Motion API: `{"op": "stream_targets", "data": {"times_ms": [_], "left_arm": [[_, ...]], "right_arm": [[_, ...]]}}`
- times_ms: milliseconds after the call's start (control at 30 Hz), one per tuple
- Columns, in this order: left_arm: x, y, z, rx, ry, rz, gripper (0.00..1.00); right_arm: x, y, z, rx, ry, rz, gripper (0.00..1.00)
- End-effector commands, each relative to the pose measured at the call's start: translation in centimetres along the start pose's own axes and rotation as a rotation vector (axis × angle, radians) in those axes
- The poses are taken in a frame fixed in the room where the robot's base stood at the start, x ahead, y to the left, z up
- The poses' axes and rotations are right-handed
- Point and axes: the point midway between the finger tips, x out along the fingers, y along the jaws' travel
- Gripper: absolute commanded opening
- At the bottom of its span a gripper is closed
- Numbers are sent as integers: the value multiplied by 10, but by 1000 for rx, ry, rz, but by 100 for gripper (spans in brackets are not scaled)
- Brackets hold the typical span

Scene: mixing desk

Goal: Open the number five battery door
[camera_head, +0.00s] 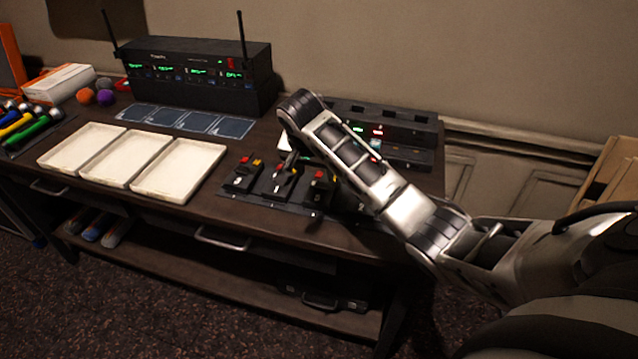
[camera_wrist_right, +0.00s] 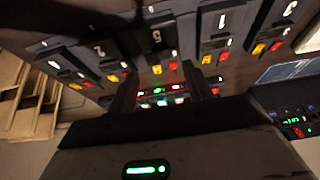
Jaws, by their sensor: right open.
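The number five battery pack (camera_wrist_right: 157,38) is the middle one of a row of dark numbered packs in the right wrist view. It has a white 5 on its door and a yellow and a red button at its end. Its door looks shut. In the head view I cannot read the numbers; part of the row is behind my right arm. My right gripper (camera_wrist_right: 163,88) is open, its two dark fingers near the button end of pack five. They look empty; I cannot tell whether they touch it. My left gripper is not in view.
Neighbouring packs one (camera_wrist_right: 222,22) and two (camera_wrist_right: 100,50) sit close on either side. A receiver with antennas (camera_head: 195,75) and a lit charger (camera_head: 380,120) stand behind. White trays (camera_head: 180,170) lie left on the dark desk (camera_head: 330,238).

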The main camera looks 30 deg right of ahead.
Motion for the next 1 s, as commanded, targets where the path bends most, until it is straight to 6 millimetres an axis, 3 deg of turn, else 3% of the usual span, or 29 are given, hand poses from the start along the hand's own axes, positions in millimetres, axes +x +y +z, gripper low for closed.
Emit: {"op": "stream_targets", "data": {"times_ms": [200, 400, 800, 967, 1000], "left_arm": [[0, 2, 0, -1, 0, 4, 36], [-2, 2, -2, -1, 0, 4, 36], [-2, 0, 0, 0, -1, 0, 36], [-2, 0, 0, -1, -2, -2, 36], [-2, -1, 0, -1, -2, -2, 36]], "right_arm": [[45, 1, 0, 1, 0, 3, 51], [68, 0, 0, 1, 0, 0, 51], [75, 0, 0, 0, 1, -2, 51], [75, 0, 0, 0, 1, -2, 6], [75, 0, 0, 0, 1, -2, 6]]}}
